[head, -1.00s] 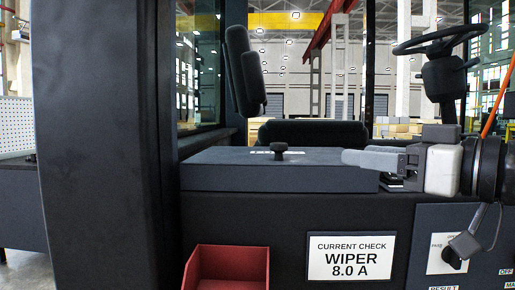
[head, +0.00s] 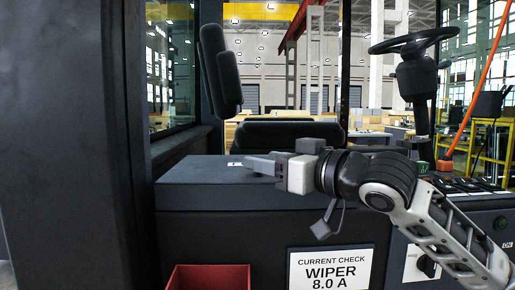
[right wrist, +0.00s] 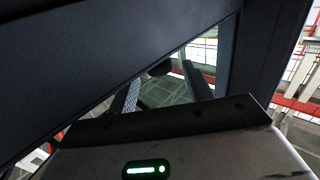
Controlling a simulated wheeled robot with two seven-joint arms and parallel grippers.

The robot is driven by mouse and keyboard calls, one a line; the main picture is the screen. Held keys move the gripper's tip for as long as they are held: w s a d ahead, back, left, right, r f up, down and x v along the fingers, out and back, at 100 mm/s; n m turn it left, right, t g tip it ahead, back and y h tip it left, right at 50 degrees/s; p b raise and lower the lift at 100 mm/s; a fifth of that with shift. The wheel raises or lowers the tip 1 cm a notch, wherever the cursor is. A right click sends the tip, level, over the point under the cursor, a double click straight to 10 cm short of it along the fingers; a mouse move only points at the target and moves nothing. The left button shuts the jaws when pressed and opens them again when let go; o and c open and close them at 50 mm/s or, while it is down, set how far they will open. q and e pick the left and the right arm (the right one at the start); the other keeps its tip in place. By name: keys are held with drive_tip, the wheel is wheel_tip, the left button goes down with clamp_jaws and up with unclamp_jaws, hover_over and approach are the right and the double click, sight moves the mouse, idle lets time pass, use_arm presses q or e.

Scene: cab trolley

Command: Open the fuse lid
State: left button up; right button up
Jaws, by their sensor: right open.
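The fuse lid (head: 200,172) is the dark flat top of a box and lies closed in the head view. Its black knob is hidden behind my gripper there; a dark round shape that looks like the knob (right wrist: 160,68) shows between the fingertips in the right wrist view. My right gripper (head: 256,163) is level over the lid, pointing left, with its fingers at about knob height. In the right wrist view my right gripper (right wrist: 163,85) has its fingers apart. Contact with the knob cannot be told. My left gripper is out of view.
A red bin (head: 208,278) and a white sign reading WIPER 8.0 A (head: 330,268) are on the front below. A dark pillar (head: 65,150) stands at the left. A seat (head: 220,70) and a steering wheel (head: 413,41) are behind.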

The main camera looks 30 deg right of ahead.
drive_tip(key=p+x, duration=0.1)
drive_tip(key=x, duration=0.1)
drive_tip(key=shift+w+r, duration=0.1)
drive_tip(key=shift+w, duration=0.25)
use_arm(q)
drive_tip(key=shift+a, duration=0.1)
use_arm(e)
drive_tip(key=shift+w+a, duration=0.15)
drive_tip(key=shift+w, duration=0.05)
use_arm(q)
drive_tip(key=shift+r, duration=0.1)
